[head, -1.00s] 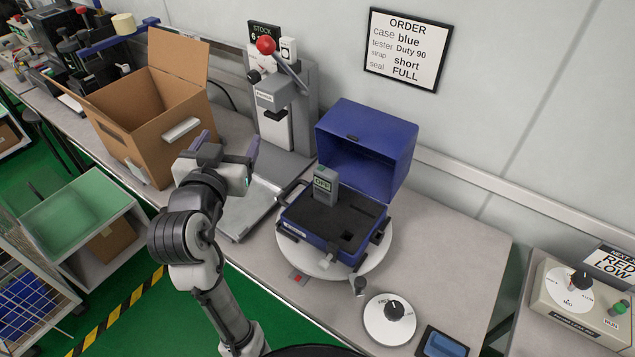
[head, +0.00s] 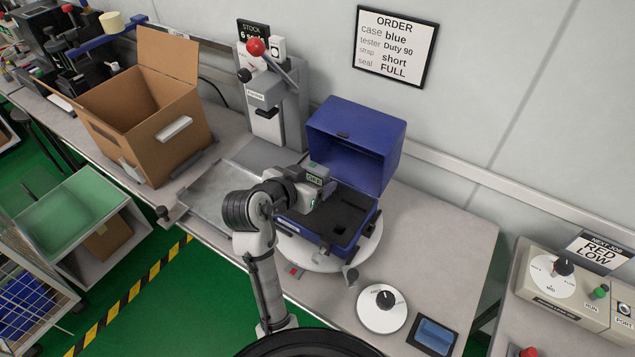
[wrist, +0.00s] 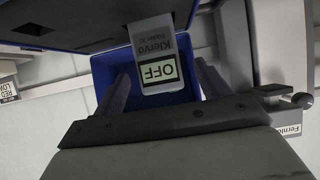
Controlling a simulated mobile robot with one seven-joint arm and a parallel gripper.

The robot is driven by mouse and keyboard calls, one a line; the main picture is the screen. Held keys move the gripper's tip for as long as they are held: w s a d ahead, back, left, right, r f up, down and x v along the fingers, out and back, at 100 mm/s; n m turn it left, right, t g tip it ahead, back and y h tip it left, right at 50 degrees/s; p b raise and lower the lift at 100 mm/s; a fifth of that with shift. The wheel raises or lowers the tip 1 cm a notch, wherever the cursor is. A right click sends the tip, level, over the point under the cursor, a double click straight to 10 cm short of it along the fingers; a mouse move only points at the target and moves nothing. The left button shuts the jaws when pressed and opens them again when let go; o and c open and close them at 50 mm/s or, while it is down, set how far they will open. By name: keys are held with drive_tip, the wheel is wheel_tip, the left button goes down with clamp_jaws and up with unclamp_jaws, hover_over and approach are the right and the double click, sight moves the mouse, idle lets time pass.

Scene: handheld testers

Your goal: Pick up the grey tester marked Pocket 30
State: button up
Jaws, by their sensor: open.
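The grey tester (head: 317,170) stands upright in the black foam of the open blue case (head: 318,238). In the wrist view the tester (wrist: 156,45) appears upside down, with a screen reading OFF and small print that looks like Klervo Pocket 30. My gripper (head: 309,190) is at the tester, over the left part of the case, and hides the tester's lower part in the head view. In the wrist view my gripper (wrist: 162,82) is open, with one finger on each side of the tester and gaps showing between.
The case sits on a round white turntable (head: 352,262), its raised blue lid (head: 362,135) behind. A grey press (head: 270,105) stands behind left, a cardboard box (head: 130,130) further left. The order card (head: 395,48) reads tester Duty 90. A white dial (head: 381,318) lies in front right.

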drive_tip(key=p+x, duration=0.2)
drive_tip(key=x, duration=0.3)
drive_tip(key=shift+d+f, duration=0.1)
drive_tip(key=shift+c, duration=0.3)
drive_tip(key=c, duration=1.1)
drive_tip(key=shift+o, duration=0.2)
